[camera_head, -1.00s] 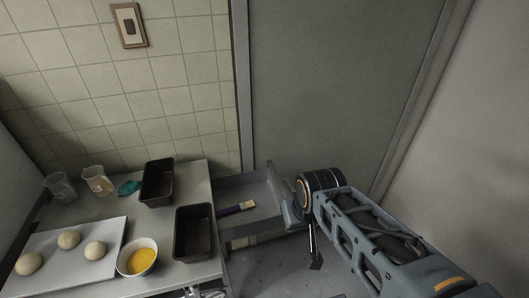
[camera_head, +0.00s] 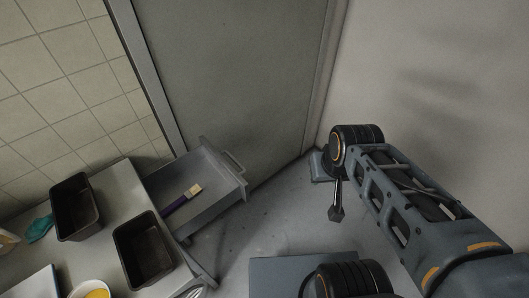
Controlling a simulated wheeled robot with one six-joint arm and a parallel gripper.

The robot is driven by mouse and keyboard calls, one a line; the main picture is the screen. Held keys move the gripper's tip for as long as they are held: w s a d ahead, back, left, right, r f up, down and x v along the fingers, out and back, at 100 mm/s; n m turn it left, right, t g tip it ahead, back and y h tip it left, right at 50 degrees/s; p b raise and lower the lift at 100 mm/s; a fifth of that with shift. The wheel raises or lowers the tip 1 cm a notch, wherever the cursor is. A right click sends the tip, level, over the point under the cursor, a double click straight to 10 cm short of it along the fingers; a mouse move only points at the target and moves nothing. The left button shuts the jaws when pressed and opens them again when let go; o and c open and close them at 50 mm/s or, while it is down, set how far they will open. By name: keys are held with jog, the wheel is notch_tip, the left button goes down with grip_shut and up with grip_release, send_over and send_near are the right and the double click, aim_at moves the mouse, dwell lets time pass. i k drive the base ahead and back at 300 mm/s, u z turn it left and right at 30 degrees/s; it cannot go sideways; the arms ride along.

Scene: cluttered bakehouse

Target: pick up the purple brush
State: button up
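The purple brush (camera_head: 180,200) lies in an open grey drawer (camera_head: 214,207) that sticks out from the counter's right side. It has a purple handle and a pale bristle end pointing up and right. My gripper (camera_head: 336,213) hangs from the end of my arm, to the right of the drawer and apart from it. It looks thin and dark from here, and I cannot see whether its fingers are apart. Nothing shows in it.
Two dark loaf tins (camera_head: 74,207) (camera_head: 143,250) stand on the counter (camera_head: 118,185). A teal cloth (camera_head: 39,229) and a bowl of yellow filling (camera_head: 94,291) are at the left. A grey panel (camera_head: 235,70) rises behind the drawer. Floor (camera_head: 262,221) shows clear between drawer and gripper.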

aim_at(190, 194)
jog(key=z, duration=0.9)
jog(key=i, duration=1.3)
jog(key=u, duration=4)
